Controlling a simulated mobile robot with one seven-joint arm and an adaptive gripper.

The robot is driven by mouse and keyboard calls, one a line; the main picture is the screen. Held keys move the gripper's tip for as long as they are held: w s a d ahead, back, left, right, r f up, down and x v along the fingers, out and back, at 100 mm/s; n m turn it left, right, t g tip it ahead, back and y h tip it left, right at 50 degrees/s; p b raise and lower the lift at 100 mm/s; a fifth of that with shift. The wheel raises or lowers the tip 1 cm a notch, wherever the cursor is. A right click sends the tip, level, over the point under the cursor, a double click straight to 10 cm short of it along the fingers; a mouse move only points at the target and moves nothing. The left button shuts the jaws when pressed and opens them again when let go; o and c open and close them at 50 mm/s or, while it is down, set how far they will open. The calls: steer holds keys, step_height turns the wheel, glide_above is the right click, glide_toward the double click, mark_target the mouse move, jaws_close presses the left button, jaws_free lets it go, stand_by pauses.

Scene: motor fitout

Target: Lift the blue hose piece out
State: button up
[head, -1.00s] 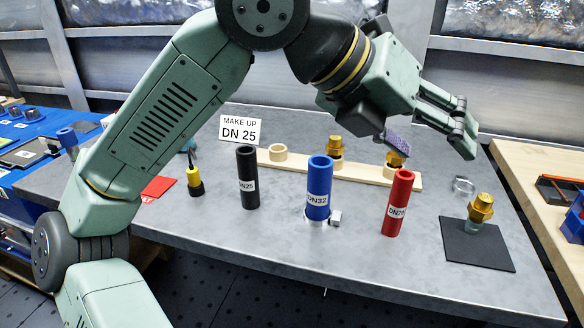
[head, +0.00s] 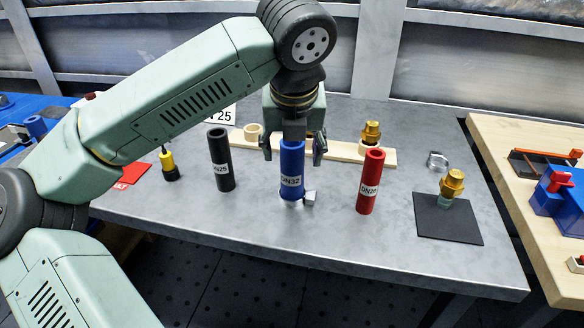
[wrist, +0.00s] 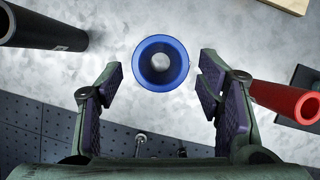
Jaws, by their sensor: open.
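The blue hose piece (head: 291,172), labelled DN32, stands upright on the grey table, with a small metal clamp (head: 310,197) at its base. My gripper (head: 293,155) points down over it, its fingers open on either side of the hose's top. In the wrist view, the open end of the blue hose (wrist: 161,63) shows between and slightly beyond the fingertips of my gripper (wrist: 160,75), with gaps on both sides. The fingers do not touch it there.
A black hose (head: 221,160) stands to the left and a red hose (head: 370,182) to the right. A brass fitting (head: 452,184) stands on a dark mat (head: 448,222) at right. The table front is clear.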

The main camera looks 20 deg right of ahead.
mark_target(292, 172)
steer(key=shift+p+x, duration=0.35)
steer(key=shift+x, duration=1.55)
steer(key=shift+c, duration=0.5)
steer(key=c, duration=1.2)
